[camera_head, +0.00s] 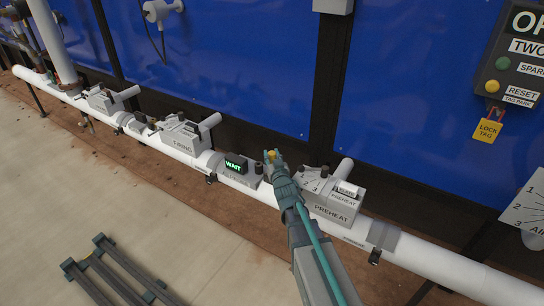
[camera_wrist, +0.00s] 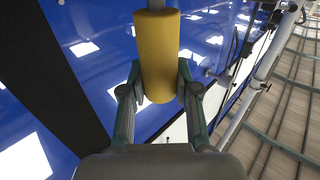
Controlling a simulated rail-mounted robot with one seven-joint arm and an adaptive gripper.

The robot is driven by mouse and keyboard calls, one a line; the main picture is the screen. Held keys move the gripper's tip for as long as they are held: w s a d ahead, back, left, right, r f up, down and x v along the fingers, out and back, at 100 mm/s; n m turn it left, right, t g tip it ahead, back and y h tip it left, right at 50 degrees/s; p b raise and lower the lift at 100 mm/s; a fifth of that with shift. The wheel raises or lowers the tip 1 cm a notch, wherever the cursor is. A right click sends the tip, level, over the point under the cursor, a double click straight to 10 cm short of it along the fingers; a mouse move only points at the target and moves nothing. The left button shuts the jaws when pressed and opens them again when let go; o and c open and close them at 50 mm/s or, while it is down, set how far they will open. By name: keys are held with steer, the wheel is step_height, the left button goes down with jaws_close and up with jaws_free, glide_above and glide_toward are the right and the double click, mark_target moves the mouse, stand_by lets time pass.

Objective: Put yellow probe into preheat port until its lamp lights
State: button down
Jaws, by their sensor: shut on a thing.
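The yellow probe (camera_wrist: 157,60) is a thick yellow cylinder with a grey rod at its far end, seen in the wrist view. My gripper (camera_wrist: 160,92) is shut on it, one finger on each side. In the head view my gripper (camera_head: 272,164) is above the pipe, just left of the preheat block, with a bit of yellow showing at its tip. The grey block labelled PREHEAT (camera_head: 333,203) sits on the pipe, with a white stub and a numbered scale. I cannot make out its port opening or a lit lamp.
A small display (camera_head: 235,165) reads WAIT in green on the white pipe (camera_head: 430,257). A firing block (camera_head: 176,138) stands further left. A control box (camera_head: 517,60) with a yellow lock tag (camera_head: 488,130) hangs at upper right. A dark rack (camera_head: 115,270) lies on the floor.

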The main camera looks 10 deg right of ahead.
steer(key=shift+s+f+b, duration=0.3)
steer(key=shift+f+b, duration=0.1)
steer(key=shift+f, duration=0.2)
stand_by(2.4)
steer(key=shift+r, duration=0.15)
stand_by(1.2)
steer(key=shift+w+r+p, duration=0.15)
steer(key=shift+r+p, duration=0.65)
steer(key=shift+r, duration=0.25)
steer(key=shift+w+r+p, duration=0.1)
steer(key=shift+r+p, duration=0.7)
steer(key=shift+r, duration=0.25)
steer(key=shift+r+p, duration=1.85)
steer(key=shift+r, duration=0.7)
steer(key=shift+s+r, duration=0.1)
steer(key=shift+s, duration=0.15)
steer(key=s+r+p, duration=0.8)
steer(key=r+p, duration=0.1)
steer(key=r, duration=0.1)
steer(key=shift+s+r+h+p, duration=0.2)
steer(key=shift+h+p, duration=0.1)
